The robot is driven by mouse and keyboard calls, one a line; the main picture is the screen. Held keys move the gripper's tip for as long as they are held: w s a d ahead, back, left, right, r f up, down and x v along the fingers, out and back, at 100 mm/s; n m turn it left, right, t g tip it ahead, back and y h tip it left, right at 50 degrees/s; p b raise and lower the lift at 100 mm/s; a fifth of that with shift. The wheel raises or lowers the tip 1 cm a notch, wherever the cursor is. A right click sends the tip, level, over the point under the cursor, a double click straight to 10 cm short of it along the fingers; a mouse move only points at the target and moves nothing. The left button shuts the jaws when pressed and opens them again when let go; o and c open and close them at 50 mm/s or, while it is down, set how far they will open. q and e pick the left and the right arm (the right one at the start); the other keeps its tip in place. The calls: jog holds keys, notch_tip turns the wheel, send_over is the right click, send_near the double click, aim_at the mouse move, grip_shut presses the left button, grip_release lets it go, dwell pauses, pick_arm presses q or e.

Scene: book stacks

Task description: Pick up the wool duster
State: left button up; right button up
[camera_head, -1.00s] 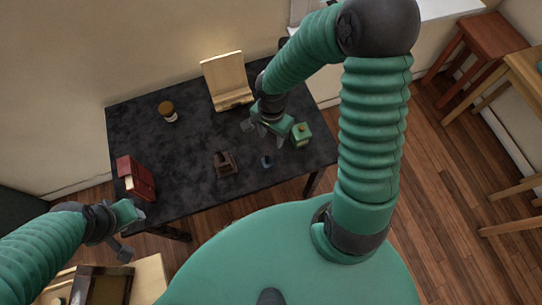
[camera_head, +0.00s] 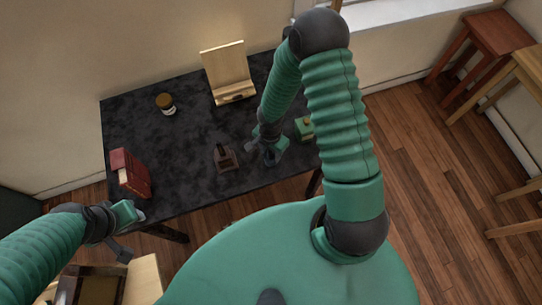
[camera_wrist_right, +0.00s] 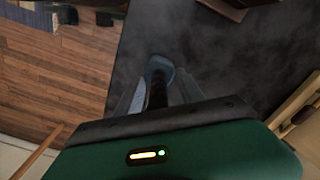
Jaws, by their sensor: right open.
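The wool duster, a small tool with a blue-grey head (camera_wrist_right: 158,66) and a dark handle (camera_wrist_right: 157,95), shows in the right wrist view against the black table (camera_head: 190,135). My right gripper (camera_wrist_right: 158,92) is open, with a finger on each side of the duster's handle; I cannot tell whether they touch it. In the head view my right gripper (camera_head: 266,154) is low over the table's right part and mostly hides the duster. My left gripper (camera_head: 128,231) is at the table's front left corner, and its jaws are unclear.
A brown block-like object (camera_head: 226,158) lies left of my right gripper. A green box (camera_head: 305,127) stands to its right. A wooden stand (camera_head: 229,75), a jar (camera_head: 166,103) and red books (camera_head: 130,174) are also on the table. Stools (camera_head: 484,45) stand at the right.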

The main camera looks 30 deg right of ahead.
jog(key=shift+s+a+r, duration=0.1)
jog(key=shift+a+r, duration=0.05)
jog(key=shift+a, duration=0.2)
jog(key=c, duration=0.7)
jog(key=shift+d, duration=0.1)
jog(key=shift+c, duration=0.9)
jog(key=shift+d, duration=0.25)
grip_shut()
jog(key=shift+a, duration=0.1)
